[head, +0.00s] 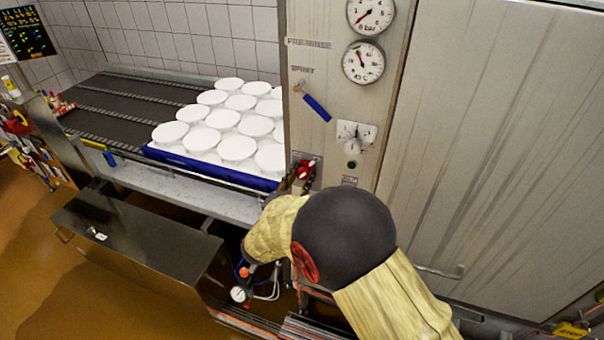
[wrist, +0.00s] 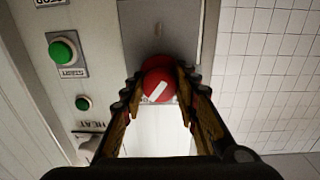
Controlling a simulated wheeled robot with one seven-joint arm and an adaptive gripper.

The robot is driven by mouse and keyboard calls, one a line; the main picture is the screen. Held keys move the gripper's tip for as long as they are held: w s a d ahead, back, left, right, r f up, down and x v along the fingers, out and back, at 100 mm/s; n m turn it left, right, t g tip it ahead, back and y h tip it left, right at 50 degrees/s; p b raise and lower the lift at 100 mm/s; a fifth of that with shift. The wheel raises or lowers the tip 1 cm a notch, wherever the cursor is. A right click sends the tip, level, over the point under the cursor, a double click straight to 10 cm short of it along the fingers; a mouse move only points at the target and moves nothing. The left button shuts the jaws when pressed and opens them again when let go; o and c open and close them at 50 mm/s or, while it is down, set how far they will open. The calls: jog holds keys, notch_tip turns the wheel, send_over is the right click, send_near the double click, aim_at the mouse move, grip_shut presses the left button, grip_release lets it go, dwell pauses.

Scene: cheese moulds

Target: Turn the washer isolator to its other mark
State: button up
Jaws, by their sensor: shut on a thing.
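The washer isolator is a round red knob (wrist: 157,86) with a white bar across its face, in the upper middle of the wrist view. The bar slants from lower left to upper right. My gripper (wrist: 161,92) has one finger on each side of the knob and is shut on it. In the head view the red isolator (head: 306,168) is at the lower left of the washer's control panel, with my gripper (head: 297,180) at it. My arm partly covers that area. The isolator's marks cannot be made out.
Beside the knob are a green start button (wrist: 63,51) and a smaller green button (wrist: 83,103). The panel (head: 335,90) carries gauges, a blue-handled spray lever (head: 316,107) and a dial (head: 355,135). A blue tray (head: 215,172) of white moulds stands left of the panel.

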jog(key=n+p, duration=0.2)
jog(key=n, duration=0.2)
jog(key=shift+r+n+p, duration=0.25)
jog(key=shift+n+p, duration=0.05)
jog(key=shift+p, duration=0.1)
jog(key=n+p, duration=0.2)
jog(key=n, duration=0.1)
jog(key=shift+n, duration=0.4)
jog(key=n+p, duration=0.2)
jog(key=n, duration=0.1)
jog(key=shift+n+t, duration=0.3)
jog(key=shift+t, duration=0.1)
jog(key=n+p, duration=0.2)
jog(key=n, duration=0.2)
jog(key=shift+n, duration=0.4)
jog(key=o, duration=1.2)
jog(key=shift+w+d+f, duration=0.1)
jog(key=shift+c, duration=0.2)
